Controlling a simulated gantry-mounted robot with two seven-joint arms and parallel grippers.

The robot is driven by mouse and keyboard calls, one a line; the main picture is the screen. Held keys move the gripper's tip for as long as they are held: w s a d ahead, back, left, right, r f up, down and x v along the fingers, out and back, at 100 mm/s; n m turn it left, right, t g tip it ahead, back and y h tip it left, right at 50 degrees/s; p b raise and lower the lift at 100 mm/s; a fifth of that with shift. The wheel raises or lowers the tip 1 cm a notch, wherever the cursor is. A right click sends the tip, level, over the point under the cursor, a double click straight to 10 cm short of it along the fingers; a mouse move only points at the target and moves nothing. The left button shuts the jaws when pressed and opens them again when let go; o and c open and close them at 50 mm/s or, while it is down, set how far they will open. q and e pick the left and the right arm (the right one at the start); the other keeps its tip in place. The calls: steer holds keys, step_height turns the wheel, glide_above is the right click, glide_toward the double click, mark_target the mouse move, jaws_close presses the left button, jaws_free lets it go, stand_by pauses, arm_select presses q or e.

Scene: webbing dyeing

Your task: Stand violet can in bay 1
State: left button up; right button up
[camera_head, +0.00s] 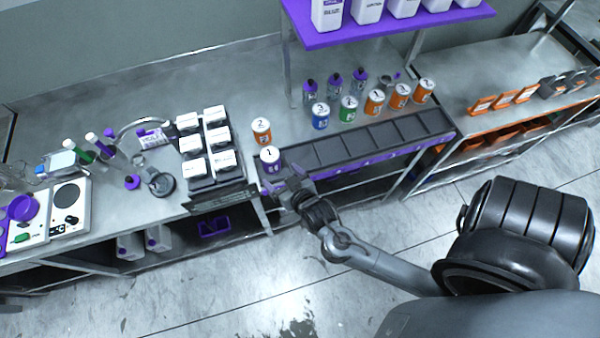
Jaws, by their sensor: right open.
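The violet can (270,160), with a white lid marked 1, stands upright at the left end of the dark tray of bays (444,125). It appears to be in the leftmost bay, but its base is partly hidden by my right gripper. My right gripper (284,179) is open, just in front of and to the right of the can. I cannot tell whether a finger touches the can. The other bays look empty, and bay numbers are not readable. My left gripper is not in view.
An orange can (262,131) stands just behind the violet can. Several blue, green and orange cans (348,109) stand behind the tray. A rack of white boxes (208,145) is close on the left. A violet shelf (400,25) overhangs the back.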

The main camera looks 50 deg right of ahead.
steer(key=s+a+r+n+g+y, duration=0.1)
steer(key=s+a+n+g+y, duration=0.1)
steer(key=s, duration=0.5)
steer(key=s+a+r+n+g+y, duration=0.2)
steer(key=s+a+n+g, duration=0.2)
steer(key=s+g, duration=0.2)
steer(key=shift+s+a+g, duration=0.15)
steer(key=shift+s+g, duration=0.15)
steer(key=shift+s, duration=0.45)
step_height(320, 180, up, 19)
steer(key=p, duration=1.9)
